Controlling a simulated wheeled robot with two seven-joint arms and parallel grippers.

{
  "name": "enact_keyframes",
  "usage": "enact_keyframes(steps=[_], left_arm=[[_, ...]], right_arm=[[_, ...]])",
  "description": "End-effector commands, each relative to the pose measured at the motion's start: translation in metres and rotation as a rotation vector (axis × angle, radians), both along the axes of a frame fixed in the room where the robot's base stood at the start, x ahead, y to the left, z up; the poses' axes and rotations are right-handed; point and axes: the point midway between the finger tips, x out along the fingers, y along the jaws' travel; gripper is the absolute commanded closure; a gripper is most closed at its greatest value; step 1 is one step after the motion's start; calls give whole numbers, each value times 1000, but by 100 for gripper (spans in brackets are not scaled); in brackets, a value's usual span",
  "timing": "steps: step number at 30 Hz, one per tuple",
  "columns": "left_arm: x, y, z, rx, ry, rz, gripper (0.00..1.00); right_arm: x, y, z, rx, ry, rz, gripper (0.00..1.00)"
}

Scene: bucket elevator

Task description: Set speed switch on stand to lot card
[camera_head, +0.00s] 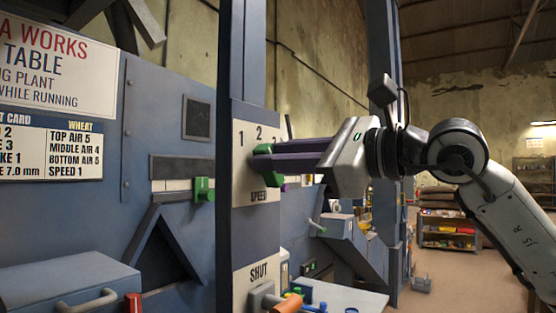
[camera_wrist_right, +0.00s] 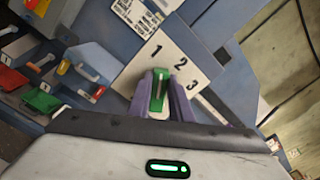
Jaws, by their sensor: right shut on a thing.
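The speed switch's green knob (camera_head: 263,150) sits on a pale plate (camera_head: 243,135) marked 1, 2, 3 and SPEED, on a blue upright post. My right gripper (camera_head: 272,160) comes in from the right with its purple fingers shut on the knob. In the right wrist view the green knob (camera_wrist_right: 158,88) shows between the fingers (camera_wrist_right: 160,100), and its pale line seems to point toward the 1. The lot card (camera_head: 50,148) on the left panel reads WHEAT, top air 5, middle air 4, bottom air 5, speed 1. My left gripper is not in view.
A SHUT plate (camera_head: 258,275) with an orange-ended handle (camera_head: 288,303) is below the switch. A green slide knob (camera_head: 203,190) sits on the machine to the left. A blue drawer box (camera_head: 65,280) is at lower left. Shelves (camera_head: 447,230) stand far right beyond open floor.

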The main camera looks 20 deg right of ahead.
Motion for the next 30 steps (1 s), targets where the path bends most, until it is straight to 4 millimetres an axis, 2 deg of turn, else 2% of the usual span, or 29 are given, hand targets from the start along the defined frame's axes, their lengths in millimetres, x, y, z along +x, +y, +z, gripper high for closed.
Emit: enact_keyframes(steps=[10, 27, 28, 30], left_arm=[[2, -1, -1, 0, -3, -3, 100], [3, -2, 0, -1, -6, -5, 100], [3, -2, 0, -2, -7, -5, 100], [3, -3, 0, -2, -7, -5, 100]], right_arm=[[-1, 2, -2, -125, -98, -1, 100], [-2, 2, -2, -153, -120, -1, 100], [-2, 2, -2, -152, -120, 0, 78], [-2, 2, -2, -152, -120, 0, 66]])
